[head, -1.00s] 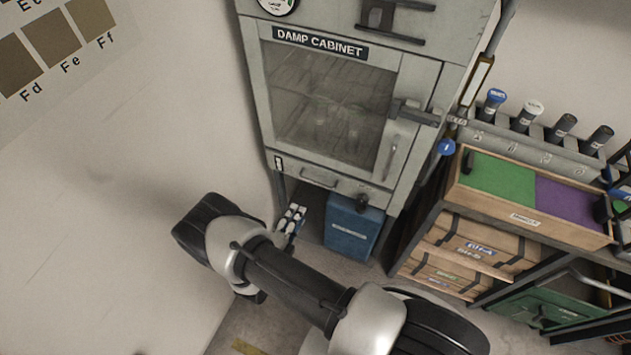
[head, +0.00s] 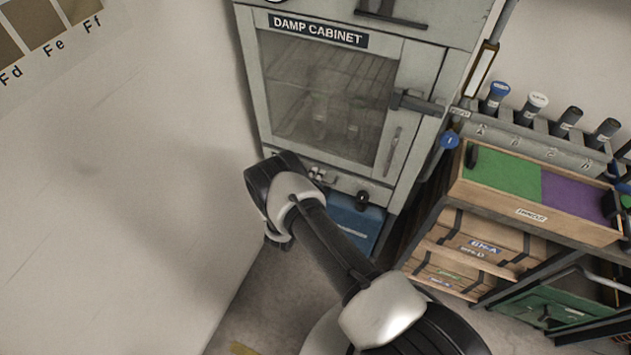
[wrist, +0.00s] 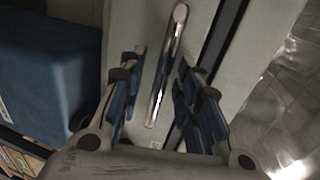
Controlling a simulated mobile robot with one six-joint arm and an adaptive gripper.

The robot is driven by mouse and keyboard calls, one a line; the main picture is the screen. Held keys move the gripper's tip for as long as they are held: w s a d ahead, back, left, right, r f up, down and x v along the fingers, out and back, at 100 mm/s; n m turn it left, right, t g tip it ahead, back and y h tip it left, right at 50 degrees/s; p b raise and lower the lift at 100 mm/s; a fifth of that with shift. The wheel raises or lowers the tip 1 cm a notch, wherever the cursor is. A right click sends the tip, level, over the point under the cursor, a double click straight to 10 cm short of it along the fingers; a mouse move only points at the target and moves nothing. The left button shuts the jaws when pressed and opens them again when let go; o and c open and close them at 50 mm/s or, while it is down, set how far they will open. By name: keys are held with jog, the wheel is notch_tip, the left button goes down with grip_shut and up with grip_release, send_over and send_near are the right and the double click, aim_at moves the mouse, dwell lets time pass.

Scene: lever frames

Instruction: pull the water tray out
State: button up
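The water tray (head: 342,184) is the narrow pale drawer front under the glass door of the damp cabinet. My arm and gripper hide its left part and handle in the head view. In the wrist view the tray front (wrist: 140,25) shows with its shiny bar handle (wrist: 166,65). My gripper (wrist: 162,60) is open, with one finger on each side of the bar. The fingers appear apart from the bar; the remaining depth is hard to tell. In the head view my gripper (head: 319,176) is small and partly hidden in front of the tray.
A dark knob (head: 362,197) sits right of the tray's middle. A blue box (head: 352,222) stands below the cabinet (head: 420,95). A shelf unit with a wooden drawer (head: 530,215) stands at the right. The pale wall (head: 130,180) is close at the left.

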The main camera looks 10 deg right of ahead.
jog(key=shift+c, duration=0.6)
grip_shut()
